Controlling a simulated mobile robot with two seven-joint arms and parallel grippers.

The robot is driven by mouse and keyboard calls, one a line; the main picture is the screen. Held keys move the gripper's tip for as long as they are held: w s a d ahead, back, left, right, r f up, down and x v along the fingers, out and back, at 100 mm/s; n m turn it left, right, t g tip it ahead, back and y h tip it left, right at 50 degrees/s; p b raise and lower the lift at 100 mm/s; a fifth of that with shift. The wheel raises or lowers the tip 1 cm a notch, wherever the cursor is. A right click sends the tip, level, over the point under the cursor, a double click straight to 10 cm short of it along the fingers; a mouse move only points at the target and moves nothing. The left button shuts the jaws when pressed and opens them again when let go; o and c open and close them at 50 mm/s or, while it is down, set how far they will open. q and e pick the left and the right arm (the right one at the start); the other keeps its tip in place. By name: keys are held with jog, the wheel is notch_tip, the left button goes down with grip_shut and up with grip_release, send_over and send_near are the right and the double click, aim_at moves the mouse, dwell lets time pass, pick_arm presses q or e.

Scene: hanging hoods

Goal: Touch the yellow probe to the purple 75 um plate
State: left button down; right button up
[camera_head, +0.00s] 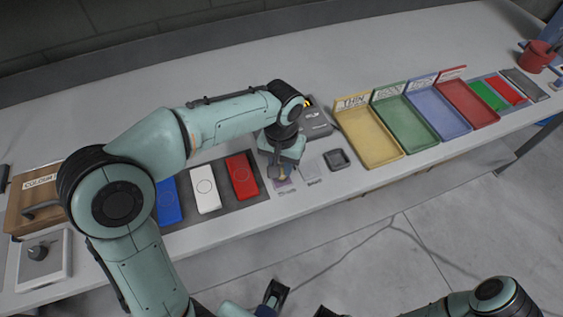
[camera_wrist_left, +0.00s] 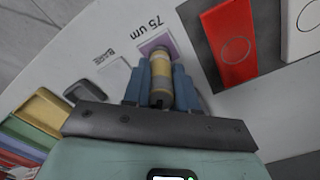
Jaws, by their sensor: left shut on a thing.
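My left gripper (camera_head: 284,168) is shut on the yellow probe (camera_wrist_left: 161,80), which also shows as a small bit between the fingers in the head view. The purple 75 um plate (camera_wrist_left: 154,44) lies flat on the bench beside its printed label; in the head view the plate (camera_head: 283,185) is partly covered by the gripper. The probe's tip end is over the plate in the wrist view; I cannot tell whether it touches.
A bare plate (camera_head: 309,165) and a dark square dish (camera_head: 339,159) lie right of the purple plate. Red (camera_head: 242,176), white (camera_head: 205,190) and blue panels lie left on a dark mat. Yellow (camera_head: 377,152), green, blue and red trays stand farther right. A dark gauge box (camera_head: 318,128) stands behind.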

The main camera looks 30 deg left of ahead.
pick_arm(q)
jog(key=shift+f+b, duration=0.35)
jog(key=shift+f, duration=0.15)
pick_arm(e)
jog(key=shift+s+f, duration=0.1)
jog(key=shift+f, duration=0.25)
dwell(0.3)
pick_arm(q)
jog(key=shift+f, duration=0.1)
pick_arm(e)
jog(key=shift+r, duration=0.1)
dwell(0.8)
pick_arm(q)
notch_tip(320, 180, up, 7)
jog(key=p, duration=0.6)
pick_arm(e)
notch_tip(320, 180, up, 6)
jog(key=w, duration=0.2)
